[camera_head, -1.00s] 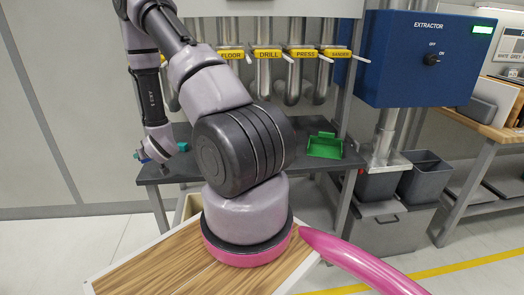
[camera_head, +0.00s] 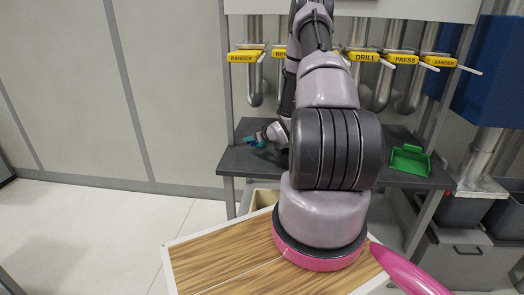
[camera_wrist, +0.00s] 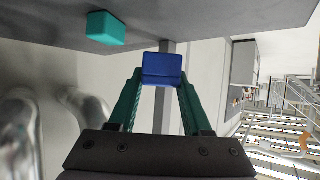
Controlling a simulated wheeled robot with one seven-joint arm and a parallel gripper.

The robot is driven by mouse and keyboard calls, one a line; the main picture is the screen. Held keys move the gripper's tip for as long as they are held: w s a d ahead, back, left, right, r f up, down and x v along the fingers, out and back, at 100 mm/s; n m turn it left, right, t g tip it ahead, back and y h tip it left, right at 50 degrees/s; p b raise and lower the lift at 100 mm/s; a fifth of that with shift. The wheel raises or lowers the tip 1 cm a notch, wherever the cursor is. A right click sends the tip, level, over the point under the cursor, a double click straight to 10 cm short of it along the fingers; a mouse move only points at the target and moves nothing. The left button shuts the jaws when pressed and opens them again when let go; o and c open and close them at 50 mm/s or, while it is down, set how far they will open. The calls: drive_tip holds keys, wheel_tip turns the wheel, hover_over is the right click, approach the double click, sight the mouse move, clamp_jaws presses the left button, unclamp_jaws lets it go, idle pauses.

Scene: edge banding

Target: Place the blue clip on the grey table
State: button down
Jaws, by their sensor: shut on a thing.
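My gripper (camera_wrist: 160,82) is shut on the blue clip (camera_wrist: 162,68), which sits between the fingertips in the wrist view. The grey table (camera_wrist: 205,14) fills the top of that view, with a teal block (camera_wrist: 106,28) on it to the left of the clip. I cannot tell whether the clip touches the table. In the head view my gripper (camera_head: 256,139) is small, near the left end of the grey table (camera_head: 238,164). The clip cannot be made out clearly there.
A green dustpan-like tray (camera_head: 409,161) lies on the table's right part, beyond my arm. Pipes with yellow labels (camera_head: 366,56) rise behind the table. A blue extractor box (camera_head: 492,85) and grey bins (camera_head: 465,260) stand at the right. Floor at the left (camera_head: 90,235) is clear.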

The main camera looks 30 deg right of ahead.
sight(253, 156)
drive_tip(key=shift+f, duration=2.9)
drive_tip(key=shift+f, duration=0.15)
drive_tip(key=shift+c, duration=1.7)
unclamp_jaws()
